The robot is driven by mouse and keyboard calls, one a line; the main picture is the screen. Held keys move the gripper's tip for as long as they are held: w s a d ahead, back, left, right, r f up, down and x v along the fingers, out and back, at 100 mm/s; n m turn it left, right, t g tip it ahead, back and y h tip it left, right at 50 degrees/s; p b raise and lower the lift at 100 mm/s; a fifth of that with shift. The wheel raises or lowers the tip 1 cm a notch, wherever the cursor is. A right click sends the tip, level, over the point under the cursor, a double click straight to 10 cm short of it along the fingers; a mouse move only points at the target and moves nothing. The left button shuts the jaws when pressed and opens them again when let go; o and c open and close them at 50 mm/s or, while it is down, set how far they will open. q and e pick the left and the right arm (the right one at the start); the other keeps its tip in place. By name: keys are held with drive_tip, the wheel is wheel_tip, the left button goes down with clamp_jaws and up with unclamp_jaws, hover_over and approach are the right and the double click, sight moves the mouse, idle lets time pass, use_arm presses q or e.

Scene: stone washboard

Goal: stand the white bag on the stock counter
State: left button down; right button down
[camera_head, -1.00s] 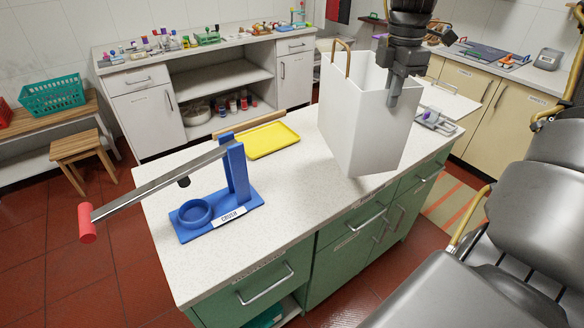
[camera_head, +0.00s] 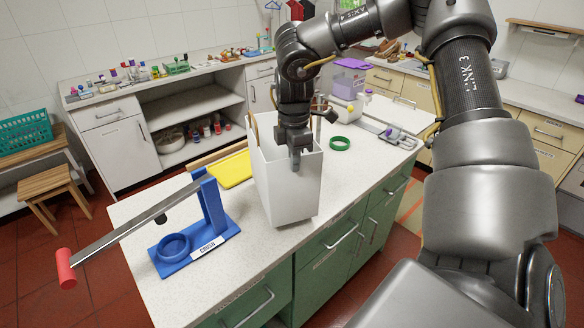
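The white bag (camera_head: 288,190), an open-topped box shape with a tan handle at its left rim, is nearly upright over the white top of the green-fronted counter (camera_head: 245,262). Its base is at or just above the surface; I cannot tell whether it touches. My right gripper (camera_head: 296,162) comes down from above onto the bag's rim. One finger shows outside the near wall; the other is hidden. It appears shut on that wall. My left gripper is not in view.
A blue crusher (camera_head: 190,245) with a long red-ended lever stands left of the bag. A yellow tray (camera_head: 232,170) lies behind it. A green ring (camera_head: 340,143) and a metal device (camera_head: 393,134) lie to the right.

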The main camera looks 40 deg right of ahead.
drive_tip(key=f, duration=0.2)
drive_tip(key=f+p, duration=0.1)
drive_tip(key=shift+w+a+f, duration=0.15)
drive_tip(key=shift+a+f, duration=0.1)
drive_tip(key=shift+f, duration=0.15)
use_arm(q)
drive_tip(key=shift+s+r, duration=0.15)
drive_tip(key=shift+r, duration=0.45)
use_arm(e)
drive_tip(key=c, duration=1.7)
unclamp_jaws()
drive_tip(key=shift+r, duration=0.1)
